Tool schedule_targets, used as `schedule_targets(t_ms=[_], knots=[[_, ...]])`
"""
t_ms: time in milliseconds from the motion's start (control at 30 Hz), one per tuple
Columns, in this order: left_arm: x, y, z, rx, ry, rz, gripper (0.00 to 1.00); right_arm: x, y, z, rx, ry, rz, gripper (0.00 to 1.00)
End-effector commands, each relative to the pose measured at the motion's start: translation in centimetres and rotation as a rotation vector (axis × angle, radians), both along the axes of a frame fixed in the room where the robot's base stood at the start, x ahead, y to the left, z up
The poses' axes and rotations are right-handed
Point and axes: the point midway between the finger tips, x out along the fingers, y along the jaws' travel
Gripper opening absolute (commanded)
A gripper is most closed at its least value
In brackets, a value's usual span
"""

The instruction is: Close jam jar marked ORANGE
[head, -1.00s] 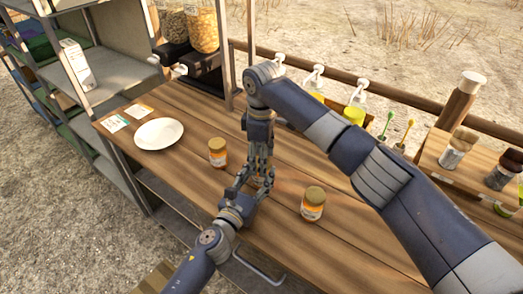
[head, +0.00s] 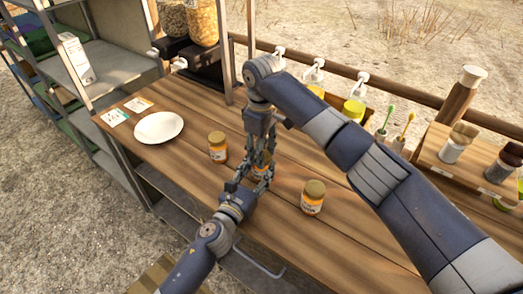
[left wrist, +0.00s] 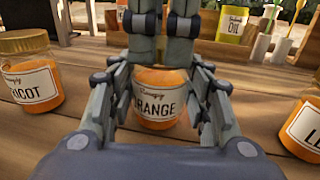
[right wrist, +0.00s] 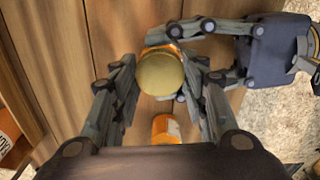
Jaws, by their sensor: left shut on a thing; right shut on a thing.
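The jar marked ORANGE (left wrist: 157,106) stands on the wooden counter in the left wrist view, between the fingers of my left gripper (left wrist: 160,112). In the head view it is mostly hidden by both grippers. My left gripper is shut on its body. My right gripper (right wrist: 163,80) points down from above and is shut on a gold lid (right wrist: 161,74), directly over the jar. The right fingers cover the lid in the left wrist view, so I cannot tell whether it sits flush on the jar.
A lidded apricot jar (left wrist: 30,75) stands to the left and another lidded jar (head: 313,197) to the right, both close to the grippers. A white plate (head: 159,127) and cards lie at the far left. Pump bottles and brushes line the back edge.

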Motion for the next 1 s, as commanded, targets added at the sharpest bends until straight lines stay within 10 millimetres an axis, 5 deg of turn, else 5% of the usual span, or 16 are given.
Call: schedule_targets(t_ms=[233,267,333,733,1000], knots=[[0.0,0.0,-0.1,0.001,0.0,0.0,0.0,0.0,0.0,0.0,0.0,-0.001,-0.002,0.12],[0.0,0.0,-0.1,0.001,0.0,0.0,0.0,0.0,0.0,0.0,0.0,-0.001,-0.002,0.47],[0.0,0.0,-0.1,0.001,0.0,0.0,0.0,0.0,0.0,0.0,0.0,-0.001,-0.001,0.61],[0.0,0.0,-0.1,0.001,0.0,0.0,0.0,0.0,0.0,0.4,0.0,-0.001,0.0,0.61],[0.0,0.0,-0.1,0.001,0.0,0.0,0.0,0.1,0.1,3.8,0.002,-0.003,0.0,0.61]])
